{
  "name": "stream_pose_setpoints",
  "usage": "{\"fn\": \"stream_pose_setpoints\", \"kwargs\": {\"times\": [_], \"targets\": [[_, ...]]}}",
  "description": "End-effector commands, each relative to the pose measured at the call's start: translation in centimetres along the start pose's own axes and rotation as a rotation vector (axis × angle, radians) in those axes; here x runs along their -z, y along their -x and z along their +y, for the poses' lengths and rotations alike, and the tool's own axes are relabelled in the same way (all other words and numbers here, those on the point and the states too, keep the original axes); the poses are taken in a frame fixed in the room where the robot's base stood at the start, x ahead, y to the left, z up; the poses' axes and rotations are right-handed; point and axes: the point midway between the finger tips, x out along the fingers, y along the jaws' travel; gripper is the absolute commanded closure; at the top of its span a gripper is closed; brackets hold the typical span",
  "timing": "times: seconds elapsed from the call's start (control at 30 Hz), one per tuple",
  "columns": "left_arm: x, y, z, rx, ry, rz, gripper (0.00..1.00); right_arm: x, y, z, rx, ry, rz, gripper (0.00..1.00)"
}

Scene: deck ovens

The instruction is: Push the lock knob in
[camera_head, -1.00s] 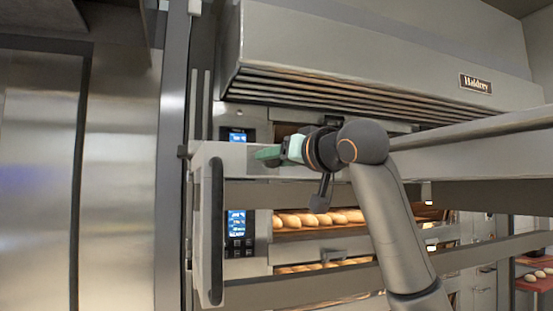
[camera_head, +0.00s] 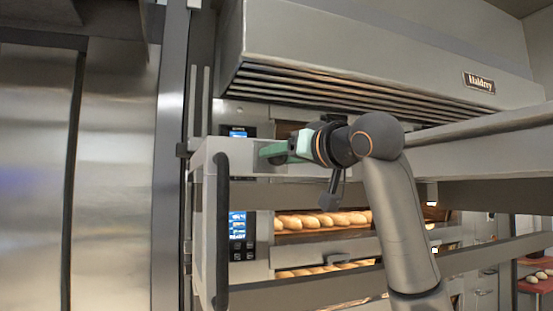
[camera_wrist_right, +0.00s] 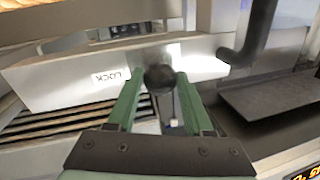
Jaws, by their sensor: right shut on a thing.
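The lock knob (camera_wrist_right: 160,78) is a round black ball on the light metal panel (camera_wrist_right: 75,78), which has a white LOCK label (camera_wrist_right: 111,77) left of the knob in the right wrist view. My right gripper (camera_head: 270,152) has green fingers and is shut on the knob, with one fingertip at each side of it. In the head view the fingers point left against the upper panel of the metal frame, and the knob is hidden there. How far the knob stands out from the panel cannot be told. My left gripper is not in view.
A black vertical handle (camera_head: 222,230) stands left of my right gripper. Deck ovens behind hold several loaves (camera_head: 322,222); a blue display (camera_head: 237,222) is beside them. A slatted hood (camera_head: 370,60) hangs above. Steel doors (camera_head: 35,180) fill the left.

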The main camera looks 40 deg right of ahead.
Motion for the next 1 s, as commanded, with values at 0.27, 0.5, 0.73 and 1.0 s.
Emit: {"fn": "stream_pose_setpoints", "kwargs": {"times": [0.27,0.5,0.73,1.0], "targets": [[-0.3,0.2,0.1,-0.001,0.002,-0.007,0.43,0.3,-0.2,0.2,-0.006,-0.002,0.010,0.47],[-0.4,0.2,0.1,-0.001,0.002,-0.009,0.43,0.2,-0.2,0.2,-0.005,-0.002,0.007,0.20],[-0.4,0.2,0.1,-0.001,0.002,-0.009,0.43,0.1,-0.1,0.1,-0.004,-0.001,0.004,0.19],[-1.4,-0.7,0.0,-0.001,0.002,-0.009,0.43,-0.1,2.8,0.2,-0.002,-0.001,0.009,0.19]]}}
